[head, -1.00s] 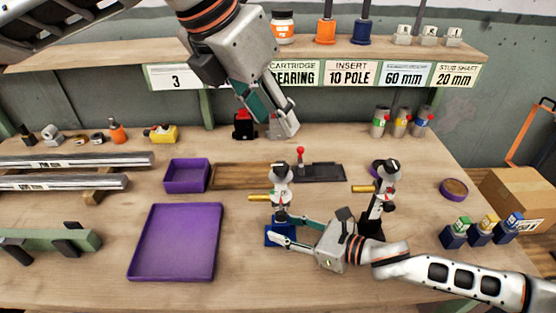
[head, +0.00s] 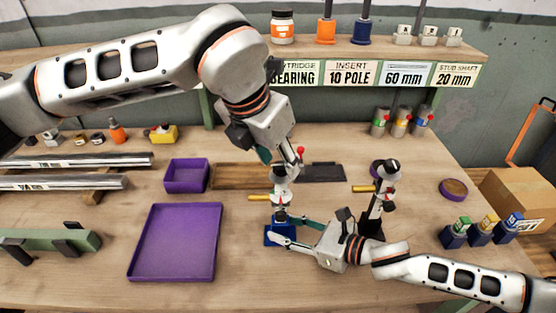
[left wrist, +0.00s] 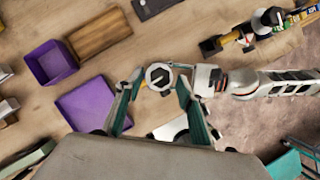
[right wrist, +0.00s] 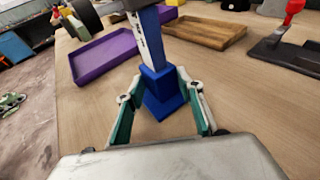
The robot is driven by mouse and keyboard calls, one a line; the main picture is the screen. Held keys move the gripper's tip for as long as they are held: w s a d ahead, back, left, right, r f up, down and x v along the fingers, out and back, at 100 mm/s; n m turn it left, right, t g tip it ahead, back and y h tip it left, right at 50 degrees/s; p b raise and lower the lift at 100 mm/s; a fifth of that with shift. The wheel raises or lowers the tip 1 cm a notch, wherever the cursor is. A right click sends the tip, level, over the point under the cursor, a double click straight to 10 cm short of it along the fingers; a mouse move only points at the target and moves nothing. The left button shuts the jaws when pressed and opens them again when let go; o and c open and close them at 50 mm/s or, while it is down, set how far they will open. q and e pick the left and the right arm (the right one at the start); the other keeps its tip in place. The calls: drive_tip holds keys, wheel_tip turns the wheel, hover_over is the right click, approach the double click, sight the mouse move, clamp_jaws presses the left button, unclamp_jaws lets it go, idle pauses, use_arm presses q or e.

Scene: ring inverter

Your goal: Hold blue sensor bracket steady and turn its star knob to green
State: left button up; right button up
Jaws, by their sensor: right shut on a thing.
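The blue sensor bracket (head: 280,235) stands upright at the middle of the bench, with a blue base and post, a grey-white head (head: 281,173) and a yellow handle. The right wrist view shows its blue post (right wrist: 159,88) between the fingers of my right gripper (right wrist: 157,85), which is shut on it low down. My left gripper (head: 291,163) points down just above the head and is open. The left wrist view shows the round dark-and-white top of the bracket (left wrist: 158,76) between its fingertips. The star knob's colour setting is too small to tell.
A similar black bracket (head: 374,220) stands to the right, close to my right arm. A purple tray (head: 133,262) lies to the left, with a small purple bin (head: 168,185) behind it. A red-knobbed lever (head: 300,151) stands behind the bracket.

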use_arm(q)
drive_tip(key=shift+f, duration=0.25)
clamp_jaws()
drive_tip(key=shift+w, duration=0.1)
drive_tip(key=shift+m+g+h, duration=0.3)
drive_tip(key=shift+m+g, duration=0.1)
drive_tip(key=shift+m, duration=0.8)
idle(0.5)
